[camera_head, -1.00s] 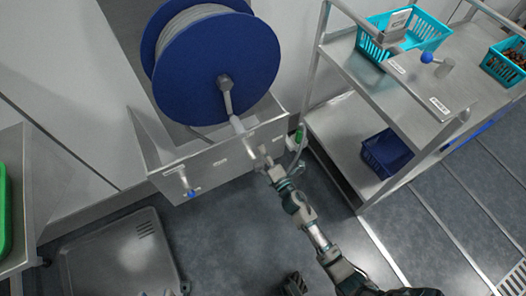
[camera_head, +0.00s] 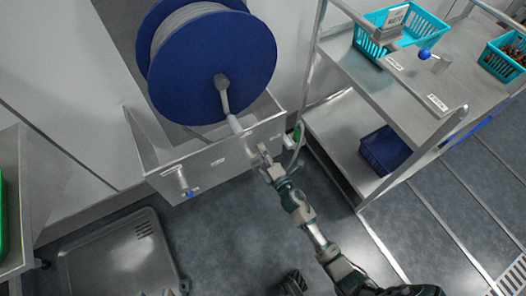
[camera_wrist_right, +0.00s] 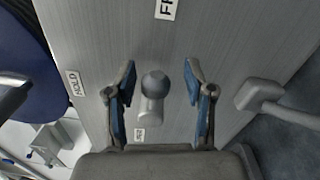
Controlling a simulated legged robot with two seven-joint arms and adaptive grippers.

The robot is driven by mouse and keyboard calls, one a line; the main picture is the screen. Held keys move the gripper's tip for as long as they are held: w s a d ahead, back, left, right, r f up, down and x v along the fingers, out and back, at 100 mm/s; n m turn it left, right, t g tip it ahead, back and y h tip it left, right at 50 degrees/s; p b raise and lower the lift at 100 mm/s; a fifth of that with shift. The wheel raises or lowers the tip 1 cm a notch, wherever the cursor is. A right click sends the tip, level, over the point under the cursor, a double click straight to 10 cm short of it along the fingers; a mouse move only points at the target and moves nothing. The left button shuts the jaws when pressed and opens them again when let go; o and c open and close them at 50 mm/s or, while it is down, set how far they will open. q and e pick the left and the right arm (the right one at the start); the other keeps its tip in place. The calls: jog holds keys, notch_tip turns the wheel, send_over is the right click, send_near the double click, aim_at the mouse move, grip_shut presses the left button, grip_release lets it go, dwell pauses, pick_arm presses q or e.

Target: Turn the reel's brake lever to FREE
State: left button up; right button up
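The reel (camera_head: 212,68) is a large blue-flanged drum at top centre in the head view, above a grey metal box (camera_head: 215,165). In the right wrist view, a short lever with a dark ball knob (camera_wrist_right: 154,83) stands on the brushed metal face. A HOLD label (camera_wrist_right: 74,83) lies left of it, and a partly cut-off label starting "FR" (camera_wrist_right: 165,9) lies above. My right gripper (camera_wrist_right: 160,80) is open, its fingers on either side of the knob with gaps visible. It also shows in the head view (camera_head: 263,153). Possible left fingertips (camera_head: 176,290) barely show at the bottom edge.
The reel's grey crank (camera_head: 228,105) hangs close to my right gripper. A grey handle (camera_wrist_right: 262,95) is right of the fingers in the wrist view. A steel shelf cart (camera_head: 345,145) stands right.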

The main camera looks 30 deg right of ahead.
jog(key=shift+s, duration=0.25)
jog(key=s, duration=1.1)
jog(key=shift+s+d+f, duration=0.2)
jog(key=shift+s+f, duration=0.05)
